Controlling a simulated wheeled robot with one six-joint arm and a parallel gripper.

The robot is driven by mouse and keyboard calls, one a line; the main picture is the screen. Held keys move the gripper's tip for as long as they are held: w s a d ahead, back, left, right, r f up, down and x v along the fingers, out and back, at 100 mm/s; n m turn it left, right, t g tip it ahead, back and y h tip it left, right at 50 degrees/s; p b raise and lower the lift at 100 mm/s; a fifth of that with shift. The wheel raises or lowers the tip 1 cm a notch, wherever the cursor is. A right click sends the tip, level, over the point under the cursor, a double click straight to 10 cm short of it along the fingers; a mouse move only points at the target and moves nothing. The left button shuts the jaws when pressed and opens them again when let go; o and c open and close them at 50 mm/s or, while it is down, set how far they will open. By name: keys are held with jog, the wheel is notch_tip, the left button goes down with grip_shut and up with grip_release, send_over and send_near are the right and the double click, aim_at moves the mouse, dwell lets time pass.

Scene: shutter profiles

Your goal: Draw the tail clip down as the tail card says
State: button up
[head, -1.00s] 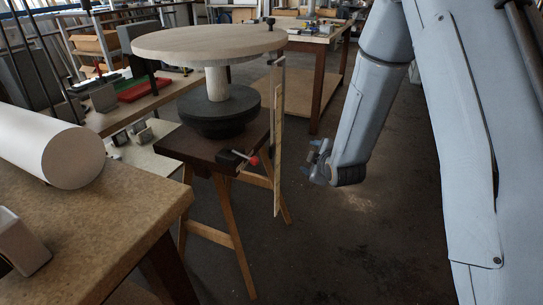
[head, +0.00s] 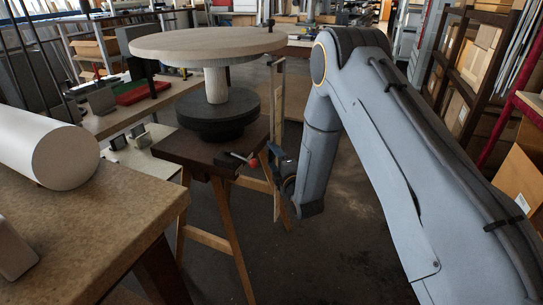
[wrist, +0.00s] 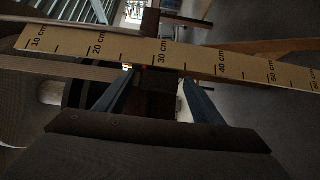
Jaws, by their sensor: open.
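A pale upright strip (head: 278,130) hangs by the right edge of a round wooden top. In the wrist view it is a tan scale (wrist: 230,68) marked in cm, crossing in front of my fingers. My gripper (head: 284,172) is beside the strip's lower half in the head view. I cannot make out the tail card.
The round wooden top (head: 208,45) stands on a black base on a trestle stool (head: 190,155). A black clamp with a red knob (head: 253,162) sticks out near my gripper. A workbench (head: 90,225) with a white roll (head: 60,155) is at left. Floor below is clear.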

jog(key=shift+x, duration=0.75)
jog(key=c, duration=1.5)
notch_tip(320, 180, down, 7)
jog(key=b, duration=0.3)
jog(key=shift+r, duration=0.3)
jog(key=o, duration=1.5)
jog(key=shift+s, duration=0.1)
